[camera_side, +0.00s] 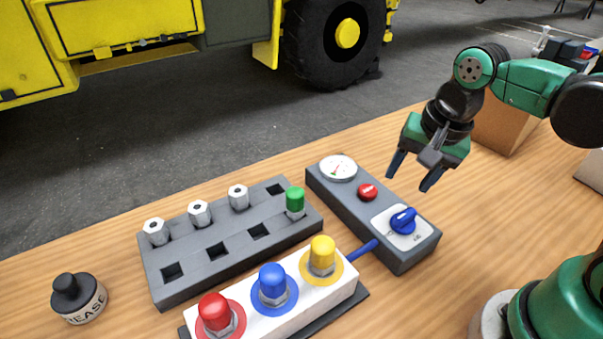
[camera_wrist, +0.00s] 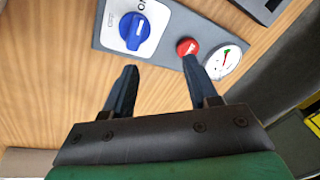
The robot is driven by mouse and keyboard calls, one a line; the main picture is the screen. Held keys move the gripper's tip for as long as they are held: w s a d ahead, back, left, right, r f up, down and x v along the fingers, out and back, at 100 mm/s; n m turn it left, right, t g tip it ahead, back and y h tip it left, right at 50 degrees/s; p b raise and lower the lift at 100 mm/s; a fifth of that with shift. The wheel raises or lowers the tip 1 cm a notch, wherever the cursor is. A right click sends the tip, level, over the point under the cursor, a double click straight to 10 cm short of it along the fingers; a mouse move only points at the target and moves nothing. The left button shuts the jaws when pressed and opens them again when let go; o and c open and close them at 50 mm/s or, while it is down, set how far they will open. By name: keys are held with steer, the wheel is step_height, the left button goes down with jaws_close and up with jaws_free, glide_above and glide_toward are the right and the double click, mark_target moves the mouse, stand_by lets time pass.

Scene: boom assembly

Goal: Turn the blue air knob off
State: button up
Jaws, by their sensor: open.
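The blue air knob (camera_side: 403,221) sits on a white plate at the near end of a grey control box (camera_side: 345,205). In the wrist view the blue knob (camera_wrist: 134,31) is at the upper left, beyond the fingertips, with its white pointer line and part of an "ON" label showing. The exact setting is hard to read. My gripper (camera_side: 408,182) is open and empty, above and to the right of the box, apart from the knob. In the wrist view my gripper (camera_wrist: 160,65) shows two dark fingers spread wide, the knob beyond the left one.
The box also carries a red button (camera_side: 367,192) and a gauge (camera_side: 338,168). A blue hose (camera_side: 361,250) joins it to a white block (camera_side: 300,290) with red, blue and yellow fittings. A grey rack (camera_side: 230,240) and grease pot (camera_side: 78,298) stand left. A cardboard box (camera_side: 505,125) stands behind.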

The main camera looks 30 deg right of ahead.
mark_target(407, 213)
steer(key=m, duration=0.1)
steer(key=m+g, duration=0.1)
steer(key=m, duration=0.1)
steer(key=shift+s+f, duration=0.15)
steer(key=shift+s, duration=0.1)
steer(key=m+g, duration=0.1)
steer(key=m, duration=0.2)
steer(key=shift+s+a+f+m+g, duration=0.1)
steer(key=shift+s+f+m+g, duration=0.1)
steer(key=shift+s+m+g, duration=0.2)
steer(key=shift+f, duration=2.75)
steer(key=shift+c, duration=0.2)
jaws_close()
